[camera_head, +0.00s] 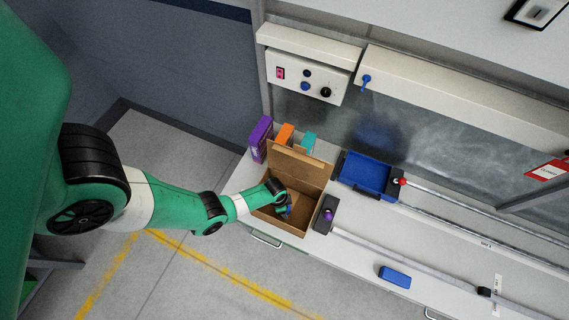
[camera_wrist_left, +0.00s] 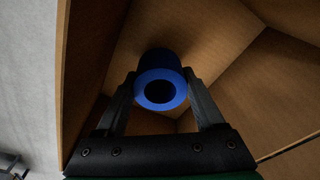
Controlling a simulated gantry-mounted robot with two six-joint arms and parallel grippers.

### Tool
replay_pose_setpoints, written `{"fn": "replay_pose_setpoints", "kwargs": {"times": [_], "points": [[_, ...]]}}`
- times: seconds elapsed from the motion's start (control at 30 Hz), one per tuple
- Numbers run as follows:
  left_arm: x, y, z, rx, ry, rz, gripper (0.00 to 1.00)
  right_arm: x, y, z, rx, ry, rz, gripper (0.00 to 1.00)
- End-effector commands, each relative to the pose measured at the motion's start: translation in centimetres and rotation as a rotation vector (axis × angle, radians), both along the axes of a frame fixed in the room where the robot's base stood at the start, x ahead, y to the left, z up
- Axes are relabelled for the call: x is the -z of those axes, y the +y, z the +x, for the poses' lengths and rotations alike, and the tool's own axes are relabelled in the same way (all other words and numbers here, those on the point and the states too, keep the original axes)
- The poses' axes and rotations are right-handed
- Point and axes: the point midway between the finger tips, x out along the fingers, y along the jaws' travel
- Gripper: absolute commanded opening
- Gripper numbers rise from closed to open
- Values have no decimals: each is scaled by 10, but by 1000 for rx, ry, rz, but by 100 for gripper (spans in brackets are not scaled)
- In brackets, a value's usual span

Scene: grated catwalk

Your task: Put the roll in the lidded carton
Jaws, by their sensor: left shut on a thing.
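The lidded carton (camera_head: 311,173) is brown cardboard and stands on the bench with its lid raised at the back. My left gripper (camera_head: 287,210) reaches down inside it. In the left wrist view a blue roll (camera_wrist_left: 160,92) with a dark hole sits between the two fingers of my left gripper (camera_wrist_left: 160,96), which are shut on it. Brown carton walls (camera_wrist_left: 228,50) surround the roll there. In the head view the roll is mostly hidden by the gripper; a bit of blue shows. I cannot tell whether the roll touches the carton floor. My right gripper is not in view.
Purple (camera_head: 261,138), orange (camera_head: 284,134) and teal (camera_head: 308,142) boxes stand behind the carton. A blue tray (camera_head: 365,174) is to its right. A dark block with a purple knob (camera_head: 326,214) sits close to the carton's right side. A blue block (camera_head: 395,277) lies farther along the bench.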

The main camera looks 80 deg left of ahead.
Motion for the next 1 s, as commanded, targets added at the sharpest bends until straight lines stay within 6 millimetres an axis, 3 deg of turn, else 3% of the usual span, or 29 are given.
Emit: {"fn": "replay_pose_setpoints", "kwargs": {"times": [0.6,0.63,0.8,1.0], "points": [[10,0,1,0,-1,0,3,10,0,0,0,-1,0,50],[10,0,0,0,-1,0,74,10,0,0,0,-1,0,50],[10,0,0,0,-1,0,100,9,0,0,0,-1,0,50],[10,0,0,0,-1,0,100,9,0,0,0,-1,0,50]]}}
